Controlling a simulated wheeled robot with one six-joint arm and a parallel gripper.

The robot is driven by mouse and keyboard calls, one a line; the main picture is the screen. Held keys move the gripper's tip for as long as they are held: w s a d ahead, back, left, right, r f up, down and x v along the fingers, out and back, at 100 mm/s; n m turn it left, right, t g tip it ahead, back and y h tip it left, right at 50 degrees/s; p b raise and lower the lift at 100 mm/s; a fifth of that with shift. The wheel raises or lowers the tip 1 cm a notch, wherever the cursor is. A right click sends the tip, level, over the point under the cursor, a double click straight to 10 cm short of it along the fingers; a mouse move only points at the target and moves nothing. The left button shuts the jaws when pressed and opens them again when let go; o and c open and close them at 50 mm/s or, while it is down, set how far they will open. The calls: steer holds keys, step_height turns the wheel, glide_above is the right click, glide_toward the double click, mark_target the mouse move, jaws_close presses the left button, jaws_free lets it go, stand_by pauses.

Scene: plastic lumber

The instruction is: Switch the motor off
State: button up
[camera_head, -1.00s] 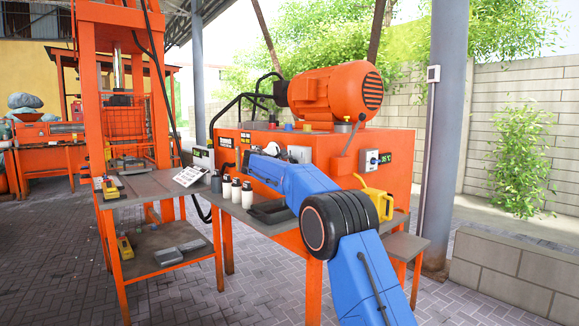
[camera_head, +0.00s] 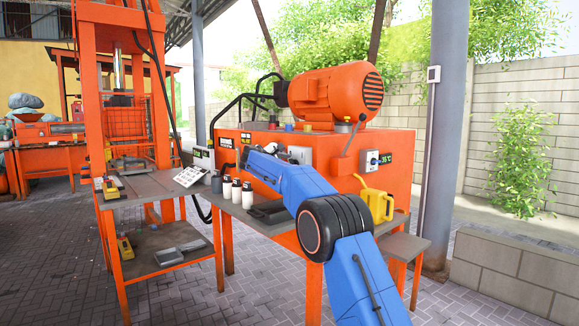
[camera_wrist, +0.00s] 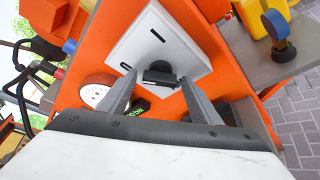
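The orange motor (camera_head: 335,92) sits on top of the orange machine cabinet (camera_head: 395,190). In the wrist view a white switch plate (camera_wrist: 150,38) with a black knob (camera_wrist: 160,73) is on the orange panel. My gripper (camera_wrist: 158,80) is open, with one finger on each side of the knob. Whether the fingers touch it I cannot tell. Nothing is held. In the head view my blue arm reaches to the cabinet's front and hides much of it, and the gripper's fingers cannot be made out there.
A round white gauge (camera_wrist: 98,92) is beside the plate in the wrist view. A yellow jug (camera_head: 376,202) stands at the bench's right. Several white bottles (camera_head: 236,190) stand on the left part of the bench. An orange press (camera_head: 125,110) is farther left.

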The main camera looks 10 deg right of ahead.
steer(key=shift+r, duration=0.1)
steer(key=v, duration=1.7)
steer(key=shift+s+a, duration=0.1)
